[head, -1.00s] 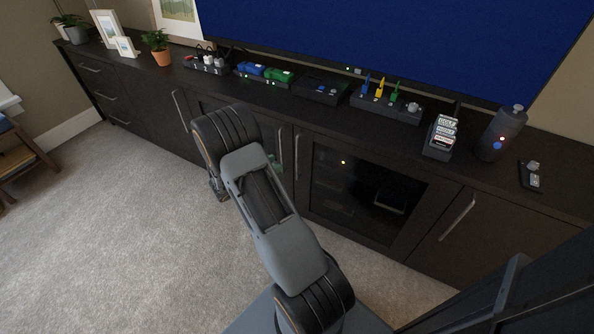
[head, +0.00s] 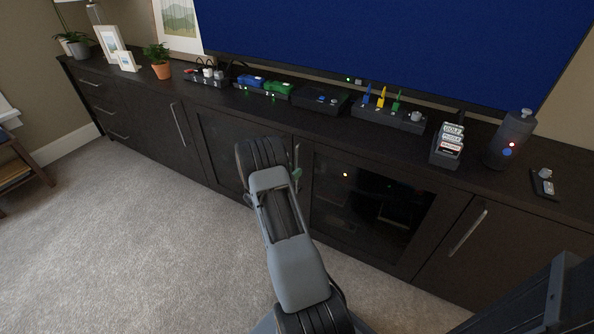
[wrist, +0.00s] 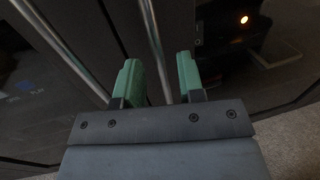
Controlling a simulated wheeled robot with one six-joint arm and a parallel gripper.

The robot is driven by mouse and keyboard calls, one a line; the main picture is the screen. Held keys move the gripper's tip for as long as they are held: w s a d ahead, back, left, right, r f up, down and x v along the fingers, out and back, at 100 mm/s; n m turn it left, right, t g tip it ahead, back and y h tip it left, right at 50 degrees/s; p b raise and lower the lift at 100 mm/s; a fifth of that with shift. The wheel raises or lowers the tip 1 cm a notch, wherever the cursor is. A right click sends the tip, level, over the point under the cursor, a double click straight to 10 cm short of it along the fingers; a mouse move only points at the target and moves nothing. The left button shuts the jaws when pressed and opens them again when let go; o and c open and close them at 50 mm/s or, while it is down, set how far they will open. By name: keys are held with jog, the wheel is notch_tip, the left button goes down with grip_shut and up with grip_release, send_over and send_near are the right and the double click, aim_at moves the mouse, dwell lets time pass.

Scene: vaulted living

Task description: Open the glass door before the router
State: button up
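The right-hand glass door (head: 365,225) of the long dark cabinet is shut, and a lit dark device shows dimly behind its glass. I cannot tell for sure whether that is the router. The door's upright metal handle (wrist: 153,45) is at its left edge. My gripper (wrist: 158,72) is open, with green fingertips on either side of this handle in the wrist view. I cannot tell whether the handle is fully between the fingers or touching them. In the head view my arm hides most of the gripper; one green fingertip (head: 296,174) shows near the handle.
The neighbouring left door's handle (wrist: 70,55) runs close to the left of my gripper. The cabinet top (head: 330,115) holds several small devices, a dark bottle (head: 510,140) and plants. A wooden door with a handle (head: 467,232) is at the right. Carpet (head: 120,240) in front is clear.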

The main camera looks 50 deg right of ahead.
jog(key=shift+d, duration=1.3)
jog(key=shift+c, duration=0.3)
grip_shut()
